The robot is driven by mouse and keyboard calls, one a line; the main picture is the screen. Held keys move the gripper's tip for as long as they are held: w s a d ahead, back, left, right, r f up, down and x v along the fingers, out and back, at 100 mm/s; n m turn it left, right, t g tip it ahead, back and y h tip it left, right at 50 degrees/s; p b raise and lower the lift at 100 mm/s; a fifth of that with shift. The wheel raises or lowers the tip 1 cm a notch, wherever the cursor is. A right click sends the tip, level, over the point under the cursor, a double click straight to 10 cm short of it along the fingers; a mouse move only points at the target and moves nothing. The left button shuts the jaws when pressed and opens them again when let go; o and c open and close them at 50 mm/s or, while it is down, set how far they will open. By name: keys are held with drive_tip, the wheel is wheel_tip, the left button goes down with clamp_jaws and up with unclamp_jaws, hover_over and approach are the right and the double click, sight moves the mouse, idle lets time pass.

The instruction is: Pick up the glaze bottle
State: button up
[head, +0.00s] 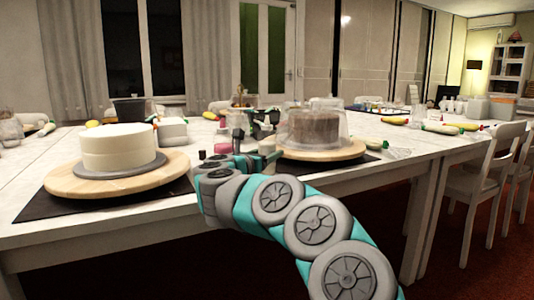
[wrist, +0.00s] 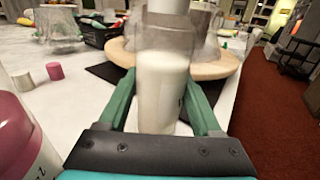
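A clear bottle with white contents (wrist: 162,85), which looks like the glaze bottle, stands upright between the fingers of my gripper (wrist: 161,78) in the wrist view. One green finger is on each side of it, spread about as wide as the bottle. The fingertips look close to its sides, but I cannot tell whether they touch. Its base is partly hidden by my gripper. In the head view my gripper (head: 245,138) is over the table between two cake turntables, and the bottle is hard to make out there.
A bottle with pink contents (wrist: 14,135) stands close at left in the wrist view, near small pink (wrist: 55,71) and white (wrist: 24,80) pots. A round wooden turntable (wrist: 208,68) is just behind the bottle. In the head view, another turntable (head: 60,182) bears a white cake (head: 118,145).

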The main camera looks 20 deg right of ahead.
sight(262, 143)
drive_tip(key=shift+c, duration=1.3)
drive_tip(key=shift+r, duration=0.1)
drive_tip(key=shift+r, duration=1.55)
drive_tip(key=shift+s+a+r, duration=0.1)
drive_tip(key=shift+a+r, duration=0.05)
drive_tip(key=s+d+r+v, duration=0.1)
drive_tip(key=v, duration=1.3)
drive_tip(key=shift+s+r, duration=0.2)
drive_tip(key=shift+s, duration=0.15)
drive_tip(key=o, duration=0.3)
drive_tip(key=shift+s+a, duration=0.45)
drive_tip(key=shift+s, duration=0.05)
drive_tip(key=c, duration=0.3)
